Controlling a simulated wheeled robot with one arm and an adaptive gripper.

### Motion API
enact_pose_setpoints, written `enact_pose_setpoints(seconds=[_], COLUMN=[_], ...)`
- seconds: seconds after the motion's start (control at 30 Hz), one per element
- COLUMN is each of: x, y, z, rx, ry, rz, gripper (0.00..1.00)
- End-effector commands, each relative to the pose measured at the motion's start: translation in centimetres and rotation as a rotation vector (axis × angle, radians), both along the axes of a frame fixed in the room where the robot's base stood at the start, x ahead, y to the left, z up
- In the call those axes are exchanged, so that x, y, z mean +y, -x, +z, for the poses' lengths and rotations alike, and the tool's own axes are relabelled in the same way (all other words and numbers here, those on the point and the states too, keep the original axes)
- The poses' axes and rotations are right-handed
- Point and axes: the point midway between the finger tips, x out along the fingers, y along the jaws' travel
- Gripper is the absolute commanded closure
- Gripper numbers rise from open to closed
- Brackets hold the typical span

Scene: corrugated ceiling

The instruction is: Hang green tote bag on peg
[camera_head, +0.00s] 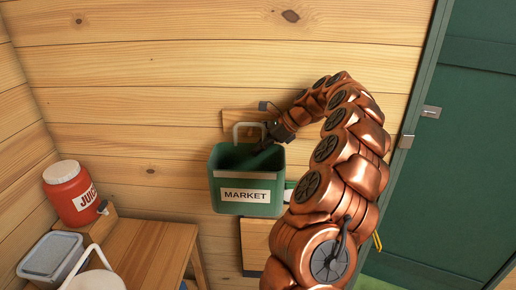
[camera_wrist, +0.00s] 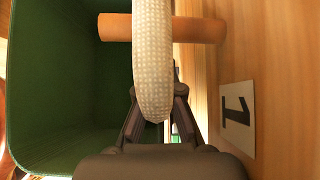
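The green tote bag (camera_head: 228,194) with a MARKET label hangs upright near the wooden wall. Its pale handle (camera_head: 236,131) stands up over the open mouth. In the wrist view the bag (camera_wrist: 50,100) fills the left side, and the textured handle (camera_wrist: 152,60) crosses in front of a round wooden peg (camera_wrist: 116,27) that sticks out from the wall. I cannot tell whether the handle bears on the peg. My gripper (camera_head: 264,143) reaches in at the handle's right end. In the wrist view my gripper (camera_wrist: 158,100) has a finger on each side of the handle, seemingly closed on it; the tips are partly hidden.
A wooden bench (camera_head: 150,250) at the lower left stands near a red juice jug (camera_head: 70,195) and a pale-lidded container (camera_head: 48,257). A green door (camera_head: 460,150) is at the right.

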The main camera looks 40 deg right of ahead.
Motion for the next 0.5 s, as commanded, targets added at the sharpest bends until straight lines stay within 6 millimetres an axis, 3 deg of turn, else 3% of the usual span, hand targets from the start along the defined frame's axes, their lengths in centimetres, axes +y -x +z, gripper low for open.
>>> enact_pose_setpoints(seconds=[0.07, 0.1, 0.37, 0.5], x=[0.03, 0.03, 0.05, 0.06], y=[0.1, 0.1, 0.1, 0.11], z=[-0.9, -0.92, -0.99, -1.03], rx=[0.013, 0.013, 0.015, 0.015], ry=[-0.006, -0.006, -0.006, -0.006], rz=[0.001, 0.001, 0.002, 0.002], gripper=[1.0, 0.92, 0.65, 0.65])
